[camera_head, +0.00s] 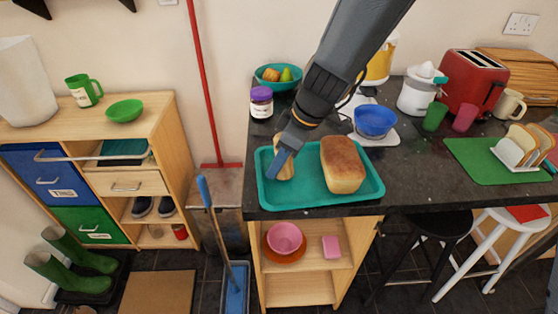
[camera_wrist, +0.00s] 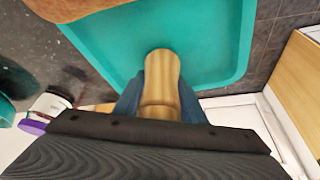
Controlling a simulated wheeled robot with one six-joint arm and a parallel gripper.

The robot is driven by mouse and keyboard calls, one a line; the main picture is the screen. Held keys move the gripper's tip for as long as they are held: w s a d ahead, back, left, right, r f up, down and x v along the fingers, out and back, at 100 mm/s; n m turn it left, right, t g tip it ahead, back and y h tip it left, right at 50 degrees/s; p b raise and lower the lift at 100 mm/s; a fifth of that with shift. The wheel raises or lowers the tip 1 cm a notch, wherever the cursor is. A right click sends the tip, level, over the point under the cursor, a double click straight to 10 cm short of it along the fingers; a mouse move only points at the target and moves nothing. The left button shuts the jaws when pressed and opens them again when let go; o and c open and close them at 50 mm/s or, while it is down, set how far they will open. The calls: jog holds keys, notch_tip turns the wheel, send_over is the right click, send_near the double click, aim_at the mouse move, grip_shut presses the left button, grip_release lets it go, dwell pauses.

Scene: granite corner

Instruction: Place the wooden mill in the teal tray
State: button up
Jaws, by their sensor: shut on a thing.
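The wooden mill (camera_wrist: 162,75) is a pale brown turned piece held between the blue fingers of my gripper (camera_wrist: 160,100). In the head view the mill (camera_head: 285,170) shows partly behind my gripper (camera_head: 279,160), over the left part of the teal tray (camera_head: 310,198). The tray lies on the dark counter near its front edge, and it also fills much of the wrist view (camera_wrist: 205,45). I cannot tell whether the mill's base touches the tray floor. My gripper is shut on the mill.
A bread loaf (camera_head: 343,165) occupies the right half of the tray. A jam jar (camera_head: 261,102) with a purple lid and a teal fruit bowl (camera_head: 279,77) stand behind. A blue bowl (camera_head: 375,121) on a white scale is at the back right. The tray's front left is clear.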

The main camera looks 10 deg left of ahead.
jog(key=shift+f, duration=0.2)
jog(key=shift+f, duration=0.1)
jog(key=o, duration=0.9)
jog(key=shift+c, duration=0.2)
jog(key=shift+d+r, duration=0.1)
jog(key=shift+r, duration=0.25)
jog(key=b+v, duration=0.2)
jog(key=v, duration=0.9)
jog(key=shift+r, duration=0.2)
jog(key=shift+d, duration=0.15)
